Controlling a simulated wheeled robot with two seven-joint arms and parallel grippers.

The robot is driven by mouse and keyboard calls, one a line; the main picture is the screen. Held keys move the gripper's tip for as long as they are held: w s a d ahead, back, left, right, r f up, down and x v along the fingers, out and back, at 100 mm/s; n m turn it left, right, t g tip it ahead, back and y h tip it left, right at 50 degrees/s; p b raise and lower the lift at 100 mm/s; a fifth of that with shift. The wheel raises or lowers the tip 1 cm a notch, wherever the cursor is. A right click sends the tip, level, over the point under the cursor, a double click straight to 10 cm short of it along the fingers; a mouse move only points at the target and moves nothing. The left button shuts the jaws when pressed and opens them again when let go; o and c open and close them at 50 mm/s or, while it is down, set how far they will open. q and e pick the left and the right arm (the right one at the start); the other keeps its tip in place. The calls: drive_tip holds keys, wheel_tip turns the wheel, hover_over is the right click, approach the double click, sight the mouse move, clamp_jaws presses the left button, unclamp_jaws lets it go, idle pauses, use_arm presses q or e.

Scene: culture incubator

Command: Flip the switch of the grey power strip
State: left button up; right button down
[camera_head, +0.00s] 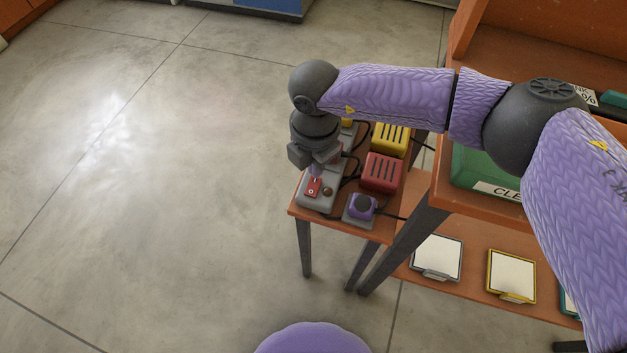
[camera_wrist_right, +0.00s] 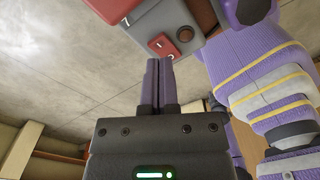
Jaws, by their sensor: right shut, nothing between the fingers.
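The grey power strip (camera_head: 304,199) lies on a small orange side table, partly hidden behind my right wrist. Its red rocker switch (camera_head: 314,188) is at the near end, beside a dark round button (camera_head: 328,191). My right gripper (camera_head: 315,174) points down over this end, its purple fingers shut and empty. In the right wrist view the strip (camera_wrist_right: 160,18) fills the top, and the red switch (camera_wrist_right: 161,45) sits just beyond the fingertips (camera_wrist_right: 159,61). I cannot tell whether they touch it. My left gripper is out of view.
Close to the strip's right are a yellow slotted box (camera_head: 391,138), a red slotted box (camera_head: 381,172) and a purple plug-like block (camera_head: 361,207), with black cables. A taller orange desk with a green box (camera_head: 476,168) stands right. Open floor lies left.

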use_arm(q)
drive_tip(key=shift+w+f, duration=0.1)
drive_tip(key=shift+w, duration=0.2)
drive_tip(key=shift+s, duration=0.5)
use_arm(e)
drive_tip(key=shift+f, duration=0.3)
drive_tip(key=shift+f, duration=0.2)
use_arm(q)
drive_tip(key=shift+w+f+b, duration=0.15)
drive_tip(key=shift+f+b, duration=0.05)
drive_tip(key=shift+b, duration=0.1)
use_arm(e)
drive_tip(key=shift+f, duration=0.15)
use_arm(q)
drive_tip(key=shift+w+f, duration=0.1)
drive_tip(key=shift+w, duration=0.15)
use_arm(e)
drive_tip(key=shift+f, duration=0.2)
